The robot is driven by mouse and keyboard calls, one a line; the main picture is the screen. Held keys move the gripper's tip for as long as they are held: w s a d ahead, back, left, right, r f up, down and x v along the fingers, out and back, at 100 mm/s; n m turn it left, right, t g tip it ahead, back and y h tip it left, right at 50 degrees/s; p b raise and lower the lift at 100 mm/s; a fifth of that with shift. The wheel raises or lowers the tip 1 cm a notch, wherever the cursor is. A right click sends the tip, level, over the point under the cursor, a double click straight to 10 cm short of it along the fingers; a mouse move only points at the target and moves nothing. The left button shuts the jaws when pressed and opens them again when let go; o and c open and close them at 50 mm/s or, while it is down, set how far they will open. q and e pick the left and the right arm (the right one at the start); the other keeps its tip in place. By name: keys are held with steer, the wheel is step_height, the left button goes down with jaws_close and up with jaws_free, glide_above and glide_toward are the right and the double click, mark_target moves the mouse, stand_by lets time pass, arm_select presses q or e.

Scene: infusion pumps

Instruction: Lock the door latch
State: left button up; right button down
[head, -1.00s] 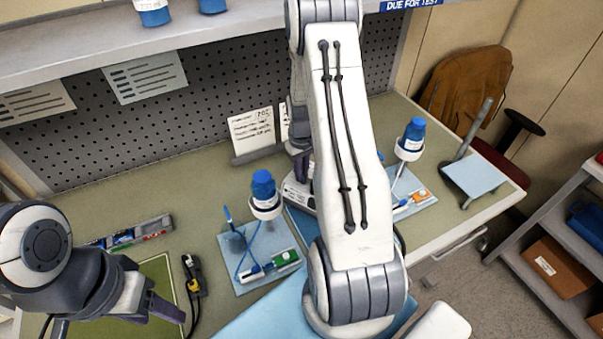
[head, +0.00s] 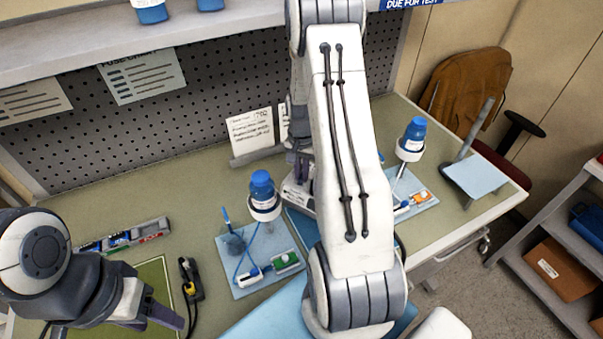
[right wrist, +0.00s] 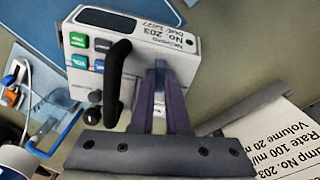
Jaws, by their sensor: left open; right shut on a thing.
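The infusion pump (right wrist: 130,50), labelled No. 203, has green and blue buttons and a black curved handle (right wrist: 115,85). It fills the upper middle of the right wrist view. In the head view a little of the pump (head: 297,196) shows beside my right arm. My right gripper (right wrist: 164,85) has its purple fingers close together at the pump's front, right of the handle. It is shut on a small part there, seemingly the door latch, mostly hidden between the fingers. My left gripper (head: 165,315) is open and empty over the bench at lower left.
A card (head: 250,130) stands behind. A tool strip (head: 125,236), a green mat (head: 152,277) and a black-yellow tool (head: 190,280) lie at left.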

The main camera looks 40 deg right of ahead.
steer(key=shift+m, duration=0.9)
steer(key=c, duration=0.9)
jaws_free()
step_height(320, 180, up, 10)
steer(key=b, duration=0.2)
steer(key=shift+r, duration=0.25)
